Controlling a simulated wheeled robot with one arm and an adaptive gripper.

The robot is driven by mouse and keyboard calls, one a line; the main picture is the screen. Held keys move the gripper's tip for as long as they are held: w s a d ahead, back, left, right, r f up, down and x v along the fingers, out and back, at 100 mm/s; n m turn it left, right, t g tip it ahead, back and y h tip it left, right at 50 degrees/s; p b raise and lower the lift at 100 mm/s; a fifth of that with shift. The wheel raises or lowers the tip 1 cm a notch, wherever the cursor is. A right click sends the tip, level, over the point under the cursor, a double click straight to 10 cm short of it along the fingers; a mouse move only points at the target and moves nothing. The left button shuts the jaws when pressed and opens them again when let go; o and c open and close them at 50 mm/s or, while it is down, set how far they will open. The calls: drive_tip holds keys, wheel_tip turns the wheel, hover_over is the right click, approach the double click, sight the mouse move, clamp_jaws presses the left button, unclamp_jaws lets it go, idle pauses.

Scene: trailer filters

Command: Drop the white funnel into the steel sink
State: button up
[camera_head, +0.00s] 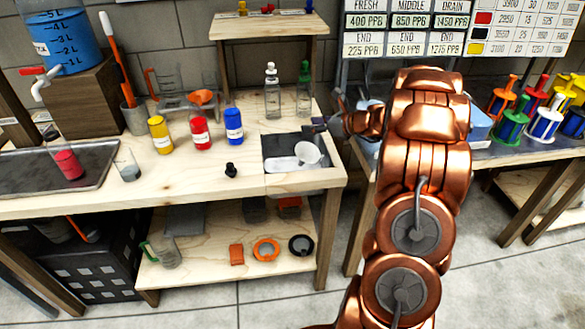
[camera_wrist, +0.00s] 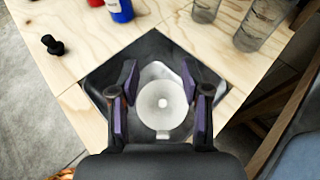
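The white funnel (camera_head: 310,153) is in the steel sink (camera_head: 272,146) set into the right end of the wooden bench. In the wrist view, the round funnel (camera_wrist: 150,99) shows from above inside the sink (camera_wrist: 98,78), between my fingers in the picture. My gripper (camera_head: 319,127) is over the sink's right side. In the wrist view, my gripper (camera_wrist: 162,88) has its fingers apart, with small gaps to the funnel's rim. A pale patch lies left of the funnel in the sink; I cannot tell what it is.
Yellow (camera_head: 160,134), red (camera_head: 200,132) and blue (camera_head: 233,125) bottles stand left of the sink. Clear bottles (camera_head: 272,92) stand behind it. A small black stopper (camera_head: 231,170) is near the front edge. Colored spools (camera_head: 510,125) stand on the right bench.

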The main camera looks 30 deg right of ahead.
drive_tip(key=v, duration=1.2)
idle(0.5)
